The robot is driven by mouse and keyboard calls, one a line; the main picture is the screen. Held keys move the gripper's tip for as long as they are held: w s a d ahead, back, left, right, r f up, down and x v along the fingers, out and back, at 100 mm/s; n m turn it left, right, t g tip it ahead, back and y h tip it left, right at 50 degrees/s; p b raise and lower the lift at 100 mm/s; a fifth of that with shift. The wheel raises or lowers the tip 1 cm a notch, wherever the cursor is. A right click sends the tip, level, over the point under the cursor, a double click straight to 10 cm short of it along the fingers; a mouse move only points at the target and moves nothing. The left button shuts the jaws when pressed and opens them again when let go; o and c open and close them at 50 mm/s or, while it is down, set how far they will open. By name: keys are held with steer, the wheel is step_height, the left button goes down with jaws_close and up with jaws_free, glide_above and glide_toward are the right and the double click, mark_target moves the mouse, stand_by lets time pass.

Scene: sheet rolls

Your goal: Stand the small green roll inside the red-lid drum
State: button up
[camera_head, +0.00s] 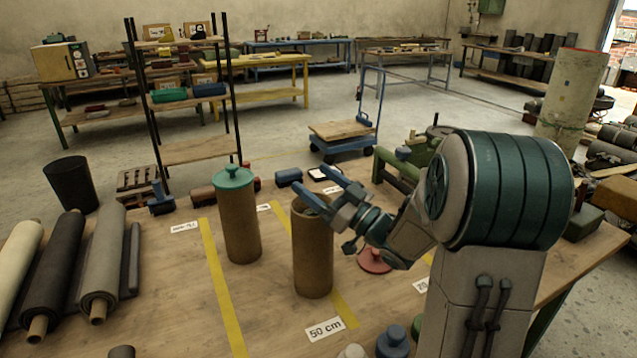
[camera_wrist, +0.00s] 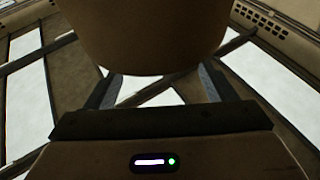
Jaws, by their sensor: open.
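A tall brown drum (camera_head: 313,260) stands open on the workbench, behind the 50 cm label. A red lid (camera_head: 375,262) lies flat on the bench to its right. My gripper (camera_head: 318,188) reaches in from the right, its fingers open over the drum's mouth. In the wrist view the brown drum's wall and rim (camera_wrist: 145,40) fill the top and hide the ends of the fingers (camera_wrist: 158,88). A grey-green patch shows at the drum's mouth, but I cannot tell whether it is a roll or a finger. I cannot surely identify the small green roll.
Another brown drum (camera_head: 240,230) with a green lid (camera_head: 234,178) stands to the left. Large rolls (camera_head: 98,265) lie at the far left. Bare bench lies between the two drums.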

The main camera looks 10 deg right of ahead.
steer(key=b+v, duration=0.2)
steer(key=v, duration=1.1)
steer(key=shift+s+d+f+b, duration=0.15)
steer(key=shift+s+d+b, duration=0.1)
steer(key=shift+d+b, duration=0.05)
stand_by(0.3)
